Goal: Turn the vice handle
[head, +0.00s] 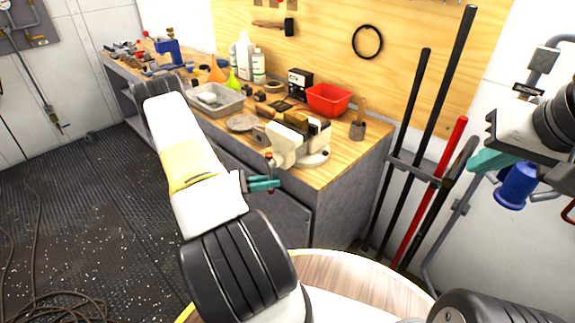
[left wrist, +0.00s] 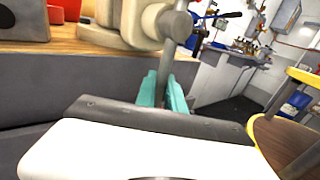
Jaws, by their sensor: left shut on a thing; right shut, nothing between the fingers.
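A cream bench vice (head: 292,148) stands at the near right corner of the wooden workbench. Its handle (head: 269,160) is a thin upright bar with a reddish end at the vice's front. My left gripper (head: 264,184), with teal fingers, is at the lower part of this bar. In the left wrist view the grey handle bar (left wrist: 163,85) comes down between the two teal fingers (left wrist: 164,92), which are shut on it. The bar's lower end is hidden by the gripper. My right gripper (head: 488,161) is at the right, away from the vice, shut and empty.
The workbench (head: 345,158) carries a red bin (head: 328,100), a grey tray (head: 218,101), bottles and tools. Long-handled tools (head: 420,150) lean in a rack right of the bench. A round wooden table (head: 355,283) is in front. A blue object (head: 516,186) is below my right gripper.

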